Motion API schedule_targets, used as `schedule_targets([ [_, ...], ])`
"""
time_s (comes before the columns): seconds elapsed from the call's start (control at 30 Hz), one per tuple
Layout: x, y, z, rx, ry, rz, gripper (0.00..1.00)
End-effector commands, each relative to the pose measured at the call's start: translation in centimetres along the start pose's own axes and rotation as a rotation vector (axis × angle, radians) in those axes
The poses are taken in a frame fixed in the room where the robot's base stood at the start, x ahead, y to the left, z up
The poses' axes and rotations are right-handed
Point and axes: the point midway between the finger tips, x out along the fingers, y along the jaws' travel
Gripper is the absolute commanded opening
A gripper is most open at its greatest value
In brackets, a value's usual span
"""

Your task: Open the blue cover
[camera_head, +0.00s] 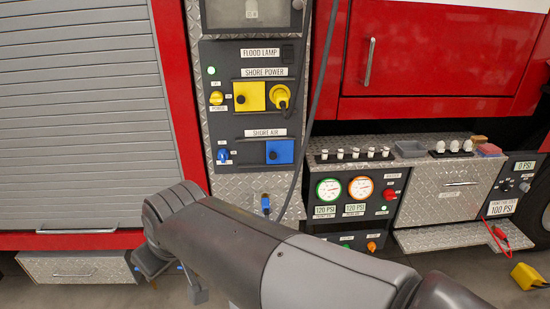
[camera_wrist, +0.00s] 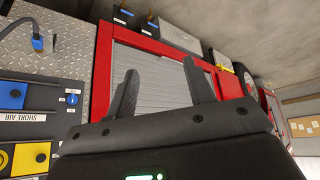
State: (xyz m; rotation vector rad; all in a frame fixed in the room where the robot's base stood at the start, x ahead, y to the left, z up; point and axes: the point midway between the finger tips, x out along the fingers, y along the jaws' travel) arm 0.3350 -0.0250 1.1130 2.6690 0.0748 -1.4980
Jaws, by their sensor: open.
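In the wrist view the blue cover (camera_wrist: 12,95) is at the left edge, partly cut off. My gripper (camera_wrist: 162,84) is open, with nothing between its fingers. It points towards the grey shutter, away from the cover. In the head view my gripper is low and left of the cover, partly hidden by my own arm.
The grey shutter (camera_head: 80,110) fills the left side.

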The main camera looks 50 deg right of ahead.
Motion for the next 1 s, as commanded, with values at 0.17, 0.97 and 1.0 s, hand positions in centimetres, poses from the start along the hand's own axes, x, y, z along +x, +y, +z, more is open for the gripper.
schedule_targets([
  [0.17,4.8,4.8,-3.1,-0.123,0.053,0.047,0.48],
  [0.97,19.0,31.8,-2.2,-0.984,-0.135,0.705,0.48],
  [1.0,19.1,33.0,-1.8,-1.043,-0.17,0.743,0.48],
])
